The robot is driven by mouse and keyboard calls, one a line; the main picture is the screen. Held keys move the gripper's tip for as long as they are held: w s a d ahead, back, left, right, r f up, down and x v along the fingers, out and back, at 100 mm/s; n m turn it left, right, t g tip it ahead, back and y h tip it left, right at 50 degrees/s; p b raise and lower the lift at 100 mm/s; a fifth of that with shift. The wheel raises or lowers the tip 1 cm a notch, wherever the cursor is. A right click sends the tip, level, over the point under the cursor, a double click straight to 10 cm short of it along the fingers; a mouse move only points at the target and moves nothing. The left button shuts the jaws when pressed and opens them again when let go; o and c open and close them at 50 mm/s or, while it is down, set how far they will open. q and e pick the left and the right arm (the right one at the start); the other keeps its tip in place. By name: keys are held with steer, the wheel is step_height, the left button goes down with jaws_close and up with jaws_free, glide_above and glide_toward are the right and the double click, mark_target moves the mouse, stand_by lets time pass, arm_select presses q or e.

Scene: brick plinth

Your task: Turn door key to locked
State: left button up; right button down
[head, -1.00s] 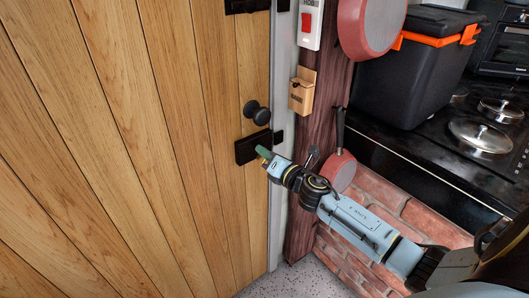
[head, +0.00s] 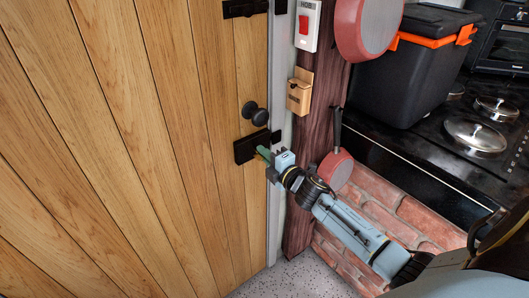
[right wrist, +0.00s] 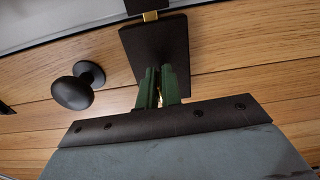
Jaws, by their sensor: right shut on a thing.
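A wooden plank door (head: 150,150) fills the left of the head view. A black lock case (head: 244,149) sits on it near its right edge, below a round black knob (head: 255,114). My right gripper (head: 264,154) is at the lock case. In the right wrist view its green fingers (right wrist: 157,86) are close together in front of the black lock case (right wrist: 158,48), with a small brass-coloured bit between them, likely the door key (right wrist: 160,100). The fingers hide most of it, so I cannot tell its turn. The knob (right wrist: 78,87) is left of the fingers. My left gripper is out of view.
A brass bolt piece (right wrist: 150,16) shows at the lock case's edge. Right of the door are a wooden holder (head: 299,92), a red switch (head: 304,25) and hanging red pans (head: 336,168). A black bin (head: 425,65) and stove stand farther right.

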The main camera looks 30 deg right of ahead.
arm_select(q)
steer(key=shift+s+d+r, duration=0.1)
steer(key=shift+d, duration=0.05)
arm_select(e)
steer(key=shift+a+m, duration=0.1)
steer(key=shift+m, duration=0.2)
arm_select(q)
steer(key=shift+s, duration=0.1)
arm_select(e)
steer(key=c, duration=1.6)
jaws_free()
